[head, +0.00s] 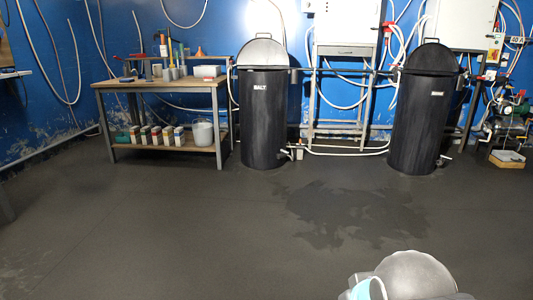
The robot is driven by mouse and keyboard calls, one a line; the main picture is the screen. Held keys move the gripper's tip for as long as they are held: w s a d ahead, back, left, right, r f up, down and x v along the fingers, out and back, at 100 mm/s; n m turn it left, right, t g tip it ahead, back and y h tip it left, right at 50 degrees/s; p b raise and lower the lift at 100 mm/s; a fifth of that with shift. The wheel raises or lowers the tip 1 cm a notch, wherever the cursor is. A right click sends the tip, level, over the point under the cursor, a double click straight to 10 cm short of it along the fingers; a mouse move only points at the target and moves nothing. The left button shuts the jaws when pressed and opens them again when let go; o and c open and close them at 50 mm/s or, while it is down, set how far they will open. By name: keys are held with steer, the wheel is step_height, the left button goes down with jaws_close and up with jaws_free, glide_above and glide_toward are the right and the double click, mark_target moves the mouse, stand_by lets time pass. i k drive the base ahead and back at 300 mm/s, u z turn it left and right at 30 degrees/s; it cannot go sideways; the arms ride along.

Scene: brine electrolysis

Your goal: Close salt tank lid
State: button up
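The salt tank (264,125) is a tall black cylinder with a white label reading SALT. It stands against the blue wall, left of the picture's middle. Its lid (262,52) is round and light grey, with a thin handle at its top. The lid stands raised, tilted up at the back of the tank's rim, so the tank is open. The inside of the tank cannot be seen. My gripper is not in view. Only a grey rounded part of my own arm (405,275) shows at the bottom right, far from the tank.
A workbench (170,85) with bottles and boxes stands close to the tank's left. A metal stand (340,110) with a white cabinet is to the right. A second black tank (416,125) with a raised dark lid stands further right. The dark floor (200,230) in front is clear.

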mark_target(261, 51)
steer(key=z, duration=0.55)
steer(key=i, duration=1.9)
steer(key=z, duration=0.6)
steer(key=i, duration=4.15)
steer(key=u, duration=0.85)
steer(key=i, duration=1.25)
steer(key=u, duration=1.8)
steer(key=i, duration=1.45)
steer(key=u, duration=0.4)
